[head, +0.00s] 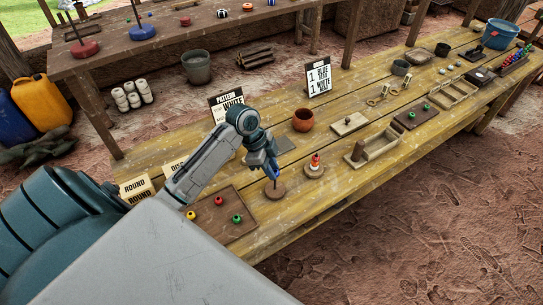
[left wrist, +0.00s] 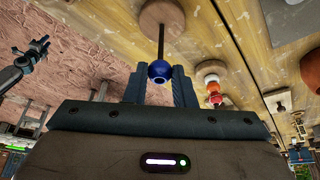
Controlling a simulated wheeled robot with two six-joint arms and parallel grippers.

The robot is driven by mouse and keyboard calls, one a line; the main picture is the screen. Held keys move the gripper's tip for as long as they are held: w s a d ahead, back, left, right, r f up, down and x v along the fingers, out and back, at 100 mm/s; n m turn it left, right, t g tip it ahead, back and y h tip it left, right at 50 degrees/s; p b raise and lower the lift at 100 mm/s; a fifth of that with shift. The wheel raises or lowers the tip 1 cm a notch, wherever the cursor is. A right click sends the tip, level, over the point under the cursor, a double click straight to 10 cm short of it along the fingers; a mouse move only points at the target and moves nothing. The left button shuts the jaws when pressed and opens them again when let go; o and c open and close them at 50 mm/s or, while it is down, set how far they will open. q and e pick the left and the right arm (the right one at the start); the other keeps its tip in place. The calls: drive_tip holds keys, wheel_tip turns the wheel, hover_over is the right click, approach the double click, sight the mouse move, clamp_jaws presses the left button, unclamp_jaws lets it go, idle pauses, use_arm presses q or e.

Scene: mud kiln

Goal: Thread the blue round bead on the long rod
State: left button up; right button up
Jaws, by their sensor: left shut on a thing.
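The blue round bead (left wrist: 159,71) sits between the two fingertips of my left gripper (left wrist: 160,90), which is shut on it. In the head view my left gripper (head: 272,172) is just above a round wooden base (head: 275,191) with a dark upright rod (left wrist: 161,42). In the left wrist view the rod runs from its base (left wrist: 162,14) to the bead and meets it. I cannot tell whether the rod's tip is inside the bead's hole. My right gripper (left wrist: 40,46) shows small at the left wrist view's left; its opening is unclear.
A second round base with a stack of orange, white and red beads (head: 315,161) stands close right. A brown board (head: 228,208) with red, yellow and green beads lies left. An orange-brown pot (head: 303,120) and a wooden tray (head: 373,147) are farther along the table.

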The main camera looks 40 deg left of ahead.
idle(0.4)
use_arm(q)
drive_tip(key=o, duration=1)
drive_tip(key=shift+o, duration=0.2)
wheel_tip(320, 180, up, 3)
drive_tip(key=p, duration=0.3)
drive_tip(key=shift+r, duration=0.2)
wheel_tip(320, 180, up, 5)
drive_tip(key=p, duration=0.4)
drive_tip(key=shift+f+p, duration=0.1)
drive_tip(key=shift+p, duration=0.3)
drive_tip(key=shift+f, duration=0.1)
